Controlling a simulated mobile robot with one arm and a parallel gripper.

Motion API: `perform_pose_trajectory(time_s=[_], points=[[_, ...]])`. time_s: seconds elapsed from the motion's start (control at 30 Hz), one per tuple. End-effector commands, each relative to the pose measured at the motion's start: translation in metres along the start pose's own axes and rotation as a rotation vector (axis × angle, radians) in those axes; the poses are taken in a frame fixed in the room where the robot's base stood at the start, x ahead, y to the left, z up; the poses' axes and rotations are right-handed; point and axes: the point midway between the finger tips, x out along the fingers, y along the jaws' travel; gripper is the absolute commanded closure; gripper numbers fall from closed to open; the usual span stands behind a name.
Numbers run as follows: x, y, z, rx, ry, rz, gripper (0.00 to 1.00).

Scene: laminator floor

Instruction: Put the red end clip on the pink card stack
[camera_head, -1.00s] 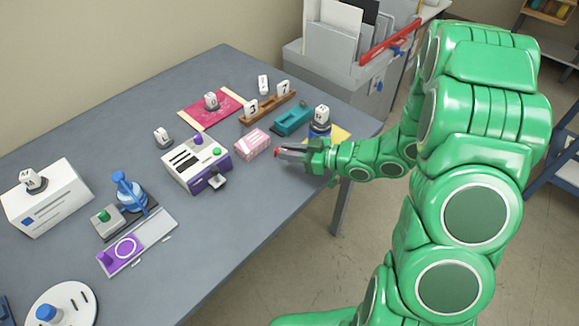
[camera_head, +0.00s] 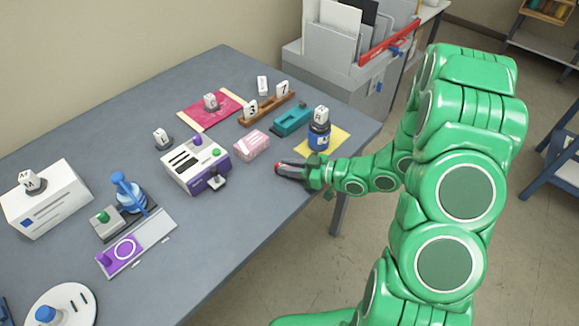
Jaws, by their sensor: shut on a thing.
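My green gripper (camera_head: 287,168) is over the right front part of the table, with a small red end clip (camera_head: 278,166) at its fingertips. The jaws are shut on the clip. The pink card stack (camera_head: 252,145) lies on the table up and to the left of the gripper, a short gap away. It is a pale pink block with white marks. The clip is apart from the stack, and the fingers partly hide it.
A white and purple machine (camera_head: 196,165) stands left of the stack. A teal stapler-like tool (camera_head: 293,120), a wooden rack (camera_head: 267,108) and a blue jar (camera_head: 319,137) on a yellow sheet (camera_head: 337,140) are behind. The table (camera_head: 235,245) is clear in front.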

Motion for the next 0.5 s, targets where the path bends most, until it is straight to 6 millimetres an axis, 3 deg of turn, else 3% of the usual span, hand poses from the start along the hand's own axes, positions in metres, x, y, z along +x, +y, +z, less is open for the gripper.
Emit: perform_pose_trajectory(time_s=[0.37, 0.4, 0.5], points=[[0.0005, 0.0002, 0.0035, 0.002, 0.0, 0.001, 1.0], [0.0007, 0.0003, 0.004, 0.002, 0.0, 0.001, 0.78], [0.0006, 0.0003, 0.0035, 0.001, 0.0, 0.002, 0.63]])
